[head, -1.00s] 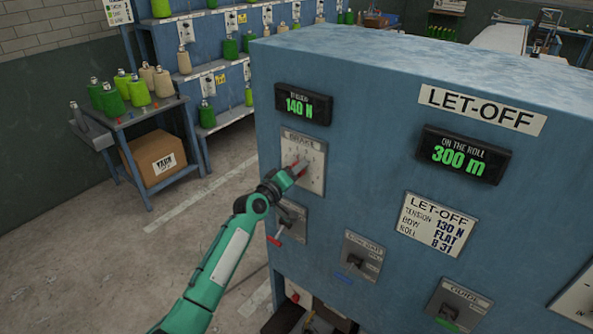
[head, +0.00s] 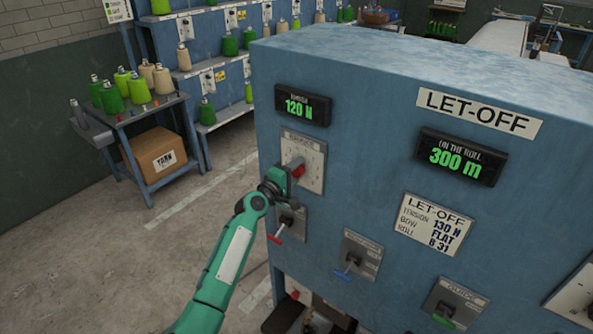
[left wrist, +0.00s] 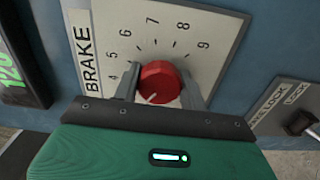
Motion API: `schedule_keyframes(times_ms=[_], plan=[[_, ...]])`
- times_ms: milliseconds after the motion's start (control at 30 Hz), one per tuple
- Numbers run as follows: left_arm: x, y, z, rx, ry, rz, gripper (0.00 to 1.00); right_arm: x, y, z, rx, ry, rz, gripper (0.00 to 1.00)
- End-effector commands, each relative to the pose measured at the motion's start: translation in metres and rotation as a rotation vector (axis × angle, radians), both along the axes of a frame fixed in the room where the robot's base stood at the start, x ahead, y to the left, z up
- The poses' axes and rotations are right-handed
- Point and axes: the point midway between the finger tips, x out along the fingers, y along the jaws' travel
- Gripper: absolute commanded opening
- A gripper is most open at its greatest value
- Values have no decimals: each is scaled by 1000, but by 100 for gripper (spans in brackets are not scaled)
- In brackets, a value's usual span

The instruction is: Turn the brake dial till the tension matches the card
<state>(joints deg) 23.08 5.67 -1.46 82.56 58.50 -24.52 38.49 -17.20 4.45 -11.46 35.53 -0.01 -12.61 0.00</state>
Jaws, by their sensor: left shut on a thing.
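The red brake dial (left wrist: 158,82) sits on a pale plate marked BRAKE (left wrist: 190,18), with numbers 4 to 9 visible. My left gripper (left wrist: 158,90) is shut on the dial, one finger on each side. A white mark on the dial points to the lower left in the left wrist view; the numbers there are hidden. In the head view the dial (head: 298,171) shows partly behind my gripper. The tension display (head: 302,106) above the plate reads 120 N. The LET-OFF card (head: 434,222) reads tension 130 N, bow FLAT, roll B 31. My right gripper is not in view.
A red-handled lever (head: 276,239) is just below the brake plate, close to my left wrist. A blue-handled lever (head: 342,275) and a green-handled one (head: 443,320) are lower right. Another display (head: 460,158) reads 300 m. Floor on the left is open.

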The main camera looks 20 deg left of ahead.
Motion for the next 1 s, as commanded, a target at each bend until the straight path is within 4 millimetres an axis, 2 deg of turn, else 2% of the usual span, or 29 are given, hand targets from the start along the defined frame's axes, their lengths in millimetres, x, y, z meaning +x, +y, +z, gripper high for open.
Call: schedule_keyframes(times_ms=[367,400,500,833,1000], plan=[[0,0,-1,-2,3,0,20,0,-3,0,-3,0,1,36],[0,0,-1,-2,3,0,48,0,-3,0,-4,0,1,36],[0,0,-1,-2,3,0,64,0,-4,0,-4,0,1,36],[-2,1,-1,-2,2,0,64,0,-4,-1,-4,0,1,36],[-18,7,-3,-2,2,0,64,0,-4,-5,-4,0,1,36]])
